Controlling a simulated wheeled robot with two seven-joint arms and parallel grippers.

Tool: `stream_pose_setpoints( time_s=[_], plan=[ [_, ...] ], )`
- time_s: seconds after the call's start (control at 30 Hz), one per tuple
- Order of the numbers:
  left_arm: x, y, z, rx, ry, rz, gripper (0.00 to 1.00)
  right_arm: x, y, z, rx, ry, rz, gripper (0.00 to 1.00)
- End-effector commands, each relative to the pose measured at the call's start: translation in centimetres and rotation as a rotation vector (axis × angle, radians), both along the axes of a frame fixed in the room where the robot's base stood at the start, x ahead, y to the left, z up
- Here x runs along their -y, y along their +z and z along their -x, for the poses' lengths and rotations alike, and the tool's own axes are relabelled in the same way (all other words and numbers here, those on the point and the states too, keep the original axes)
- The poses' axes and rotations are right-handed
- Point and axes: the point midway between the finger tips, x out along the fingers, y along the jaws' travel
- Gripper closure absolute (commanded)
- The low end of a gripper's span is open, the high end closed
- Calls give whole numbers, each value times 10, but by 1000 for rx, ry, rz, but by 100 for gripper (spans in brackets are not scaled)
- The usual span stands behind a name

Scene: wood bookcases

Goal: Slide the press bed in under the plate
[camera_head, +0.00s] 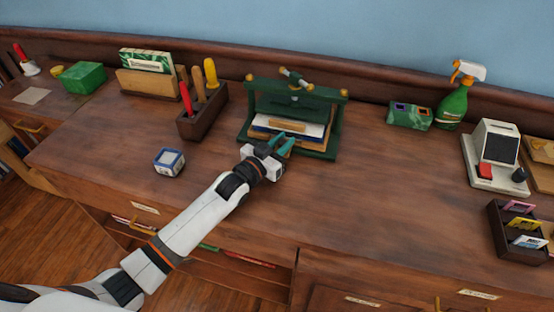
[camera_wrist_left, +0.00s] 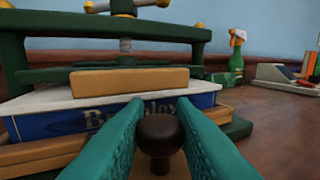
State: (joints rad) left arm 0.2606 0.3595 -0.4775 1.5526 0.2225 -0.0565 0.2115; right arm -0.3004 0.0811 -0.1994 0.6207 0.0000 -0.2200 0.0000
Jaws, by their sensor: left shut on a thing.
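The green press (camera_head: 338,120) stands near the back of the desk, with its screw on top. Its dark green plate (camera_wrist_left: 55,74) hangs level under the screw. The wooden press bed (camera_wrist_left: 45,154) is low in the frame and carries a blue-covered book (camera_wrist_left: 60,122) with a tan wooden block (camera_wrist_left: 130,82) on top. The bed's front part sticks out toward me; its back is hidden. My left gripper (camera_head: 283,143) is at the bed's front, its teal fingers (camera_wrist_left: 160,112) shut on the bed's dark round knob (camera_wrist_left: 160,135). My right gripper is not in view.
A tool holder (camera_head: 203,117) and a small blue-white cube (camera_head: 169,161) stand left of the press. A green patterned box (camera_head: 409,116), a spray bottle (camera_head: 453,105) and a white device (camera_head: 494,155) stand to the right. The desk in front of the press is clear.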

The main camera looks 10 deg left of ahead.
Motion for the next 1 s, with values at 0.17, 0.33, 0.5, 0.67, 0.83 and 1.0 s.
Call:
stream_pose_setpoints(
  time_s=[0.17, 0.33, 0.5, 0.67, 0.83, 1.0],
  plan=[
    [0, 0, -13, 1, 0, 0, 100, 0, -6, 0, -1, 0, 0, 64],
    [0, 1, -16, 1, 1, 0, 100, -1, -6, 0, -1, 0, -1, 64],
    [0, 2, -16, 2, 2, 1, 100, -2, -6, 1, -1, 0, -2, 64],
    [0, 2, -17, 3, 2, 0, 71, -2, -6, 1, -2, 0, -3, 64],
    [0, 1, -16, 1, 1, 0, 71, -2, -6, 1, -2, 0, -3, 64],
    [-2, -1, -9, -1, 0, 0, 71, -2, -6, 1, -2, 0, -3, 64]
  ],
)
